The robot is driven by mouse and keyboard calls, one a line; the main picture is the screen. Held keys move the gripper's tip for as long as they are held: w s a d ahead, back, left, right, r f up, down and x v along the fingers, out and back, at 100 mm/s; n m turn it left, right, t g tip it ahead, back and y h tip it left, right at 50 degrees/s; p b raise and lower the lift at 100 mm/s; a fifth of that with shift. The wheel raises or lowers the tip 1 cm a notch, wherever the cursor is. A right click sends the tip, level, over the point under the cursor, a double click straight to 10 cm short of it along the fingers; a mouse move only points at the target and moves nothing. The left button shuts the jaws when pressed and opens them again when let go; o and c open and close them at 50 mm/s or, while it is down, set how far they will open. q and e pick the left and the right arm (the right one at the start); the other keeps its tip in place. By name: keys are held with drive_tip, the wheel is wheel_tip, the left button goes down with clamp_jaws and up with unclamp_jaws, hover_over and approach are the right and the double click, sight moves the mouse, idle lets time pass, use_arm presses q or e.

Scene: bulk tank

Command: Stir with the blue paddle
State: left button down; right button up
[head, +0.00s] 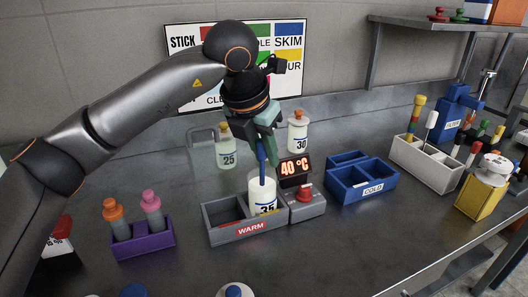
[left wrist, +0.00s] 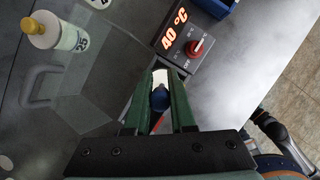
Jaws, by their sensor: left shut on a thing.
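My left gripper (head: 264,140) is shut on the blue paddle (head: 262,160) above the grey tray marked WARM (head: 222,233). The paddle points down into the white jar marked 35 (head: 262,196), which stands in that tray's right compartment. The paddle's lower end is hidden inside the jar. In the left wrist view, the blue end of the paddle (left wrist: 160,98) shows between the green fingers, with part of the pale jar (left wrist: 160,76) beyond it. My right gripper does not show.
A control box (head: 304,203) with a red knob and a 40 °C display stands right beside the WARM tray. The blue COLD tray (head: 372,190) is further right. Bottles 25 (head: 226,152) and 30 (head: 298,134) stand behind. A purple rack (head: 142,242) is at left.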

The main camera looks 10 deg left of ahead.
use_arm(q)
drive_tip(key=shift+r, duration=0.1)
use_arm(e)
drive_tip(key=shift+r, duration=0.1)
use_arm(q)
wheel_tip(320, 180, up, 11)
drive_tip(key=p, duration=0.8)
drive_tip(key=shift+r+p, duration=0.2)
drive_tip(key=shift+p, duration=0.15)
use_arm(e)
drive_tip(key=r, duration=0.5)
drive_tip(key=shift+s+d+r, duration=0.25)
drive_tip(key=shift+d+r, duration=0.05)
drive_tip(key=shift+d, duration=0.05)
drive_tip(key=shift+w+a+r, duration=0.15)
use_arm(q)
drive_tip(key=shift+d, duration=0.1)
